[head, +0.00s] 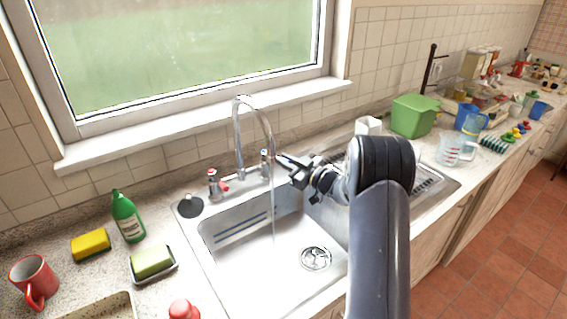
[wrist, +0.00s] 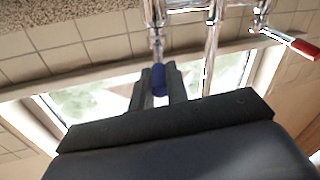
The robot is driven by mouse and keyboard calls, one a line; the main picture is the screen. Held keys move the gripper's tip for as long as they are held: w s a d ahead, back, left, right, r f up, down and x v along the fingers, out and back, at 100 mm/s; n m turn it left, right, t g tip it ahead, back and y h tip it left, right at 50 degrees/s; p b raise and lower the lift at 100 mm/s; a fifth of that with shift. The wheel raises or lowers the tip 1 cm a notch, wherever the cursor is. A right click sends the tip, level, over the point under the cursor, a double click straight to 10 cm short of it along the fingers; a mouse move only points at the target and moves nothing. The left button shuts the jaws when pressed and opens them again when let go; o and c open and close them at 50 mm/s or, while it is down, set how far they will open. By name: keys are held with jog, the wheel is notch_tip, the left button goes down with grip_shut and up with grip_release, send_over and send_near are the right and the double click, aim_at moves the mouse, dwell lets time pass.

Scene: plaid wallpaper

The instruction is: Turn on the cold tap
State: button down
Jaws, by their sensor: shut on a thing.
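The chrome tap (head: 239,140) stands behind the sink, its tall spout curving over the basin. The cold tap's blue handle (wrist: 159,78) is between the fingers of my gripper (wrist: 158,70) in the wrist view. My gripper also shows in the head view (head: 280,160), at the right side of the tap, shut on that handle and hiding most of it. The hot tap's red handle (head: 224,188) is on the left and free; it shows at the right in the wrist view (wrist: 303,47). A thin stream of water (head: 273,210) falls from the spout into the sink.
The steel sink (head: 230,270) is empty apart from its drain. A green bottle (head: 127,217), sponges (head: 90,244) and a red mug (head: 34,281) stand left. A green box (head: 414,116) and a measuring jug (head: 452,150) stand right. The window is behind.

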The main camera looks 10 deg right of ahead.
jog(key=shift+w+d+r+n+g+y, duration=0.1)
jog(key=shift+w+d+n+g+y, duration=0.25)
jog(key=shift+n+g+y, duration=0.3)
jog(key=shift+w+d+r+n+g+y, duration=0.1)
jog(key=shift+w+d+n+g+y, duration=0.25)
jog(key=shift+n+g+y, duration=0.25)
jog(key=c, duration=1.4)
grip_release()
jog(key=shift+f, duration=0.15)
jog(key=shift+s, duration=0.1)
jog(key=b+v, duration=0.2)
jog(key=v, duration=0.8)
jog(key=shift+s+d, duration=0.25)
jog(key=shift+w+a, duration=0.1)
